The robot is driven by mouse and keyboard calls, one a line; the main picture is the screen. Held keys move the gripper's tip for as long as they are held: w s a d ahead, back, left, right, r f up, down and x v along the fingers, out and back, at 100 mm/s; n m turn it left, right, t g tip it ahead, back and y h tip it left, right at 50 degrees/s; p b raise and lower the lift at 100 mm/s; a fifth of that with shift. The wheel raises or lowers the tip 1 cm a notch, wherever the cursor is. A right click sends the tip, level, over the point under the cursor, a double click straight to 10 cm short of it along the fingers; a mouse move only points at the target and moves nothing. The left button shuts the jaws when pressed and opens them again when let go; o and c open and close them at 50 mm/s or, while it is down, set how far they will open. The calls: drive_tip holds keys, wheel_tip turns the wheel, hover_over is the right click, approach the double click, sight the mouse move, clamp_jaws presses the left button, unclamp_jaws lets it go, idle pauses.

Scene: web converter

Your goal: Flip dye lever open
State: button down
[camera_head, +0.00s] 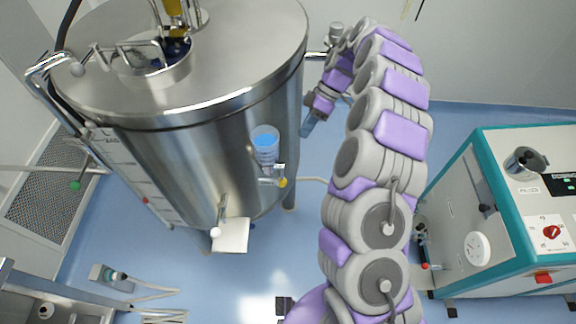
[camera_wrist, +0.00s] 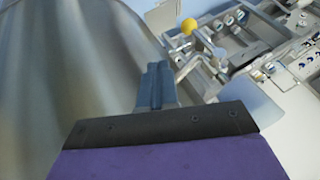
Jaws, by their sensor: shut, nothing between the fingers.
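A short metal lever with a yellow ball (camera_head: 282,182) sticks out from the tank's side, just below a clear cup of blue liquid (camera_head: 265,143). A yellow ball on a metal stem (camera_wrist: 189,26) also shows in the wrist view, up and right of the fingers; it looks like the same lever. My gripper (camera_head: 307,128) hangs beside the tank wall, above and to the right of the yellow ball. Its fingers (camera_wrist: 154,78) are together, empty, and apart from the ball.
The big steel tank (camera_head: 175,170) fills the left. Another lever with a white ball (camera_head: 216,231) sits lower on it, by a white plate (camera_head: 231,235). A teal and white machine (camera_head: 500,215) stands at right. Blue floor (camera_head: 235,285) is open between them.

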sight(282, 175)
drive_tip(key=s+a+f+b, duration=0.1)
drive_tip(key=s+a+f, duration=0.4)
drive_tip(key=s+f, duration=0.2)
drive_tip(key=shift+s+a+f+b, duration=0.2)
drive_tip(key=shift+f+b, duration=0.2)
drive_tip(key=shift+f, duration=0.6)
drive_tip(key=shift+s, duration=0.15)
